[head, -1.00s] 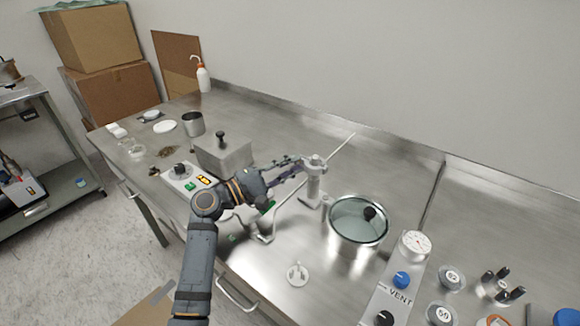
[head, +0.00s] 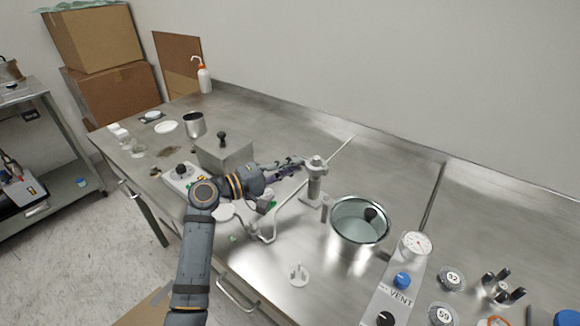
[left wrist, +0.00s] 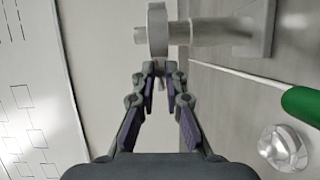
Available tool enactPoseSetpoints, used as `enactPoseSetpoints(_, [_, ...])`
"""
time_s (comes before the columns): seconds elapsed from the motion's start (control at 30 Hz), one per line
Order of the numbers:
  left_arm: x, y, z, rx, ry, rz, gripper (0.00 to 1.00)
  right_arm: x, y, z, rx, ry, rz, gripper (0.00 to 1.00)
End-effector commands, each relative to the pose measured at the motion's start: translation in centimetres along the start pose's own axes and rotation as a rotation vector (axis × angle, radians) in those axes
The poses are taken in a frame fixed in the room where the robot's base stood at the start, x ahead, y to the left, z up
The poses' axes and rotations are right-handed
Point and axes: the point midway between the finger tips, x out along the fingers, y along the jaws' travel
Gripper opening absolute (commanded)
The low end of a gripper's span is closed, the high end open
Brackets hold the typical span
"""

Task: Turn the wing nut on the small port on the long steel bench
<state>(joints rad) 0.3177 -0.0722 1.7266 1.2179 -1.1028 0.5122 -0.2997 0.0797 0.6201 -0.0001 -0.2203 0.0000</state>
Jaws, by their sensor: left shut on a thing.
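The small port (head: 314,185) is an upright steel post on a flat foot, with a clamp ring around its top, on the long steel bench (head: 290,125). In the left wrist view the port lies sideways, with its clamp ring (left wrist: 157,30) just beyond my fingertips. My left gripper (head: 296,163) reaches in from the left at the height of the clamp. In the left wrist view its fingertips (left wrist: 160,69) are together on the wing nut, which they mostly hide. I cannot tell the wing nut's angle. My right gripper is not in view.
A glass-lidded round chamber (head: 360,221) stands right of the port. A steel box (head: 224,157) and a switch box (head: 180,174) sit left. A vent panel (head: 404,262) is front right.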

Motion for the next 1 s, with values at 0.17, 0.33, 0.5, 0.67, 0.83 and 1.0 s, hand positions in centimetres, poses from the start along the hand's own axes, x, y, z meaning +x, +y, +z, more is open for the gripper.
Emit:
enactPoseSetpoints(0.17, [0.01,-0.12,0.05,0.109,-0.003,-0.053,0.00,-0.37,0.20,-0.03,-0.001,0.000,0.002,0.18])
enactPoseSetpoints(0.33, [0.00,-0.08,0.06,0.193,-0.003,-0.087,0.00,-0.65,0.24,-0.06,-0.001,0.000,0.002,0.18])
enactPoseSetpoints(0.5, [-0.01,-0.14,0.07,0.245,-0.004,-0.110,0.00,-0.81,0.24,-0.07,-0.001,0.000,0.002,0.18])
enactPoseSetpoints(0.67, [-0.02,-0.21,0.05,0.268,-0.004,-0.120,0.00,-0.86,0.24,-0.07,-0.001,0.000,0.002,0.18])
enactPoseSetpoints(0.83, [-0.02,-0.25,0.06,0.273,-0.004,-0.123,0.00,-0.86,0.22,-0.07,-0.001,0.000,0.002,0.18])
enactPoseSetpoints(1.0, [-0.02,-0.27,0.06,0.272,-0.004,-0.123,0.00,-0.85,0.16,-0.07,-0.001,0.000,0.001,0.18])
